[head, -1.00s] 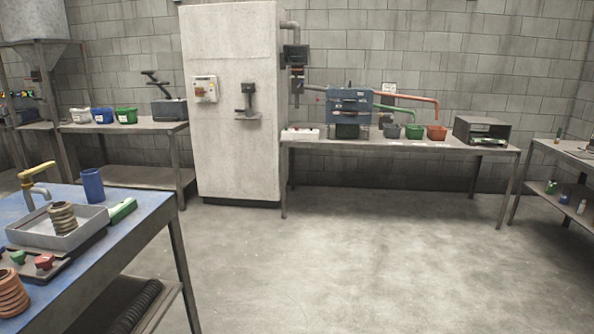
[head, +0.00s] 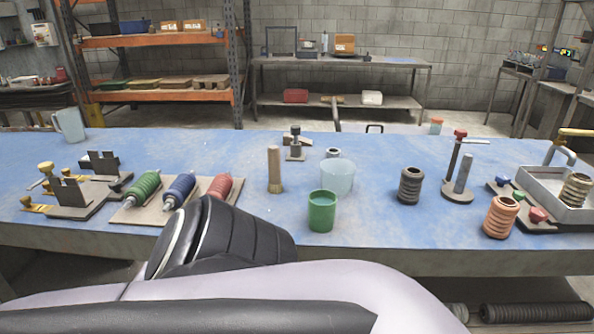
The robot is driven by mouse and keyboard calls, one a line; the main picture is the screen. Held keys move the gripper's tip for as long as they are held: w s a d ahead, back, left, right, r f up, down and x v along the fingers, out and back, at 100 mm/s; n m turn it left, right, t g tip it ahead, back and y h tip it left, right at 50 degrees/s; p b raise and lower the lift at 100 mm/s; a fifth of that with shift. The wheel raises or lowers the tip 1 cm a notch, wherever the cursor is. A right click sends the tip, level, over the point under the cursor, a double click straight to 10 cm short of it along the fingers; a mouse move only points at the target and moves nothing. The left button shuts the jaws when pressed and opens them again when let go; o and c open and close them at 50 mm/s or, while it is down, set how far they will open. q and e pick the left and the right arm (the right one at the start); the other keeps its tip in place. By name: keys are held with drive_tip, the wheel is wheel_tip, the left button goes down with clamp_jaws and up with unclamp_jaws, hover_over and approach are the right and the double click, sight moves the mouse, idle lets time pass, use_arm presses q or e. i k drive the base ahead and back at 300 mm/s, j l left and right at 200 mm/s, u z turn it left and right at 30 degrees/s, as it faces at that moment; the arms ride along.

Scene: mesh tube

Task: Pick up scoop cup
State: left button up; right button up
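No object in the head view is clearly marked as the scoop cup. Several cup-like vessels stand on the blue table (head: 440,225). A green cup (head: 321,212) stands upright near the table's front edge, right of centre. A pale translucent vessel (head: 338,178) stands just behind it. A translucent jug (head: 70,125) stands at the far left of the table. One of my arms crosses the lower foreground and hides part of the table's front edge. Neither gripper shows.
Green, blue and red spools (head: 181,189) lie on a board left of centre. A wooden-handled brush (head: 275,170) stands nearby. A black ribbed sleeve (head: 410,186), an orange ribbed sleeve (head: 500,217) and a grey tray (head: 532,190) are at the right. Orange shelving (head: 157,40) stands behind.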

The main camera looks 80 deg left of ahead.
sight(322, 203)
drive_tip(key=u, duration=0.4)
drive_tip(key=j+u, duration=0.1)
drive_tip(key=u, duration=0.3)
drive_tip(key=k+j+u, duration=0.1)
drive_tip(key=u, duration=0.7)
drive_tip(key=j+u, duration=0.15)
drive_tip(key=u, duration=0.25)
